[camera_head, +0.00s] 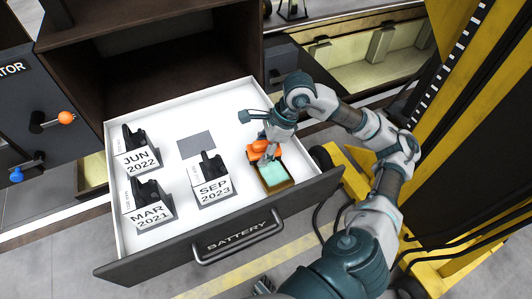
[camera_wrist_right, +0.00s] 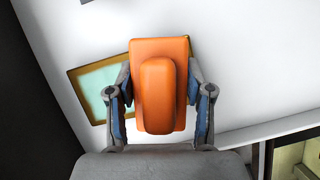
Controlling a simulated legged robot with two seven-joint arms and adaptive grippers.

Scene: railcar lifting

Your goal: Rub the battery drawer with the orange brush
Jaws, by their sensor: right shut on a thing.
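The battery drawer (camera_head: 165,225) is pulled open, with a white inside and a dark front marked BATTERY. My right gripper (camera_head: 266,156) is inside the drawer at its right side. It is shut on the orange brush (camera_head: 258,147), which also fills the middle of the right wrist view (camera_wrist_right: 157,85) between the two fingers (camera_wrist_right: 158,110). The brush is over or beside a brown-rimmed tray (camera_head: 279,187) with a pale green inside. The bristles are hidden, so I cannot tell if they touch the drawer floor. My left gripper is not in view.
Blocks marked JUN 2022 (camera_head: 138,160), MAR 2021 (camera_head: 150,214) and SEP 2023 (camera_head: 213,189) stand in the drawer. A grey patch (camera_head: 197,145) lies on its floor. An orange knob (camera_head: 66,118) is at left, and a yellow frame (camera_head: 465,75) is at right.

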